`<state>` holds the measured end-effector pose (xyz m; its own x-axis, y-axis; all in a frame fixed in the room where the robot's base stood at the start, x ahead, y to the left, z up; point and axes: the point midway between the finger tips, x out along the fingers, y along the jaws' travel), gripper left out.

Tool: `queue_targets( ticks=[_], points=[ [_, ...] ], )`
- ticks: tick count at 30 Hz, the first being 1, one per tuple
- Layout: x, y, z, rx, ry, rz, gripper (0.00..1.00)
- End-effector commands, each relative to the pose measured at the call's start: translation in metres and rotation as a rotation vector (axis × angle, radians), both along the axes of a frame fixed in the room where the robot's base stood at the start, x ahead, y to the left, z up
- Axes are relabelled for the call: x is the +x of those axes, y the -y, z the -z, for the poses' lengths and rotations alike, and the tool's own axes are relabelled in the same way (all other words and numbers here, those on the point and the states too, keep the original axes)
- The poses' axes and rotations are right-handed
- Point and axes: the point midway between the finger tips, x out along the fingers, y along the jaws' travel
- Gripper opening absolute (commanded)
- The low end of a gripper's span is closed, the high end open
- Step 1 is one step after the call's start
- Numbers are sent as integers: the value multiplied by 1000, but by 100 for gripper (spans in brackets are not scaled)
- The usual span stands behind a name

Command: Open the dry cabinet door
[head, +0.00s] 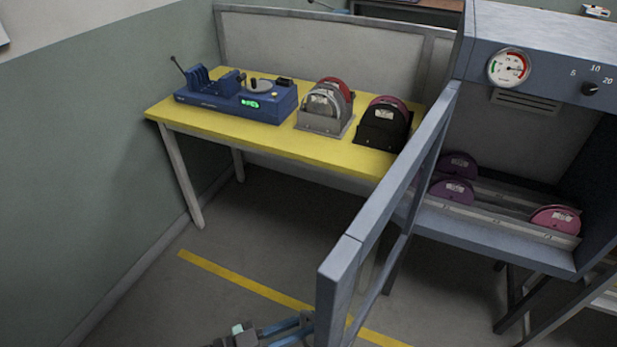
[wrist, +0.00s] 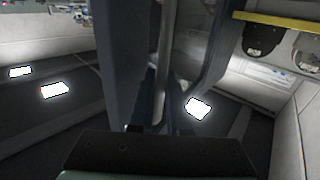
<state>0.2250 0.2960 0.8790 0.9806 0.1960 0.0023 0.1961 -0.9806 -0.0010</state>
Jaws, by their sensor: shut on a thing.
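The dry cabinet (head: 535,60) is a grey-blue box at the right of the head view, with its front open to view. Its framed door (head: 385,185) stands swung out widely toward me. The door also fills the middle of the wrist view (wrist: 120,60). My gripper (head: 300,322) is at the bottom of the head view, at the lower near end of the door. In the wrist view its jaws (wrist: 160,115) close at the door's edge.
Purple and pink discs (head: 452,191) sit on racks inside the cabinet. A yellow table (head: 240,130) behind the door holds a blue device (head: 240,98) and two disc holders (head: 385,122). The floor (head: 230,235) left of the door is clear, with a yellow line. A wall (head: 80,150) bounds the left.

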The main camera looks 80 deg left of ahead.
Motion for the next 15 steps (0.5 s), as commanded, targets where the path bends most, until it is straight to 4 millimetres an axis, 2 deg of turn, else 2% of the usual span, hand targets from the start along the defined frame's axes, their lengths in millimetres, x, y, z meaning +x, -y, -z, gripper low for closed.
queue_targets(
  ticks=[14, 15],
  points=[
    [0, -2, -1, -1, 1, -1, 0],
    [0, -2, -1, -1, 1, -1, 17]
  ],
)
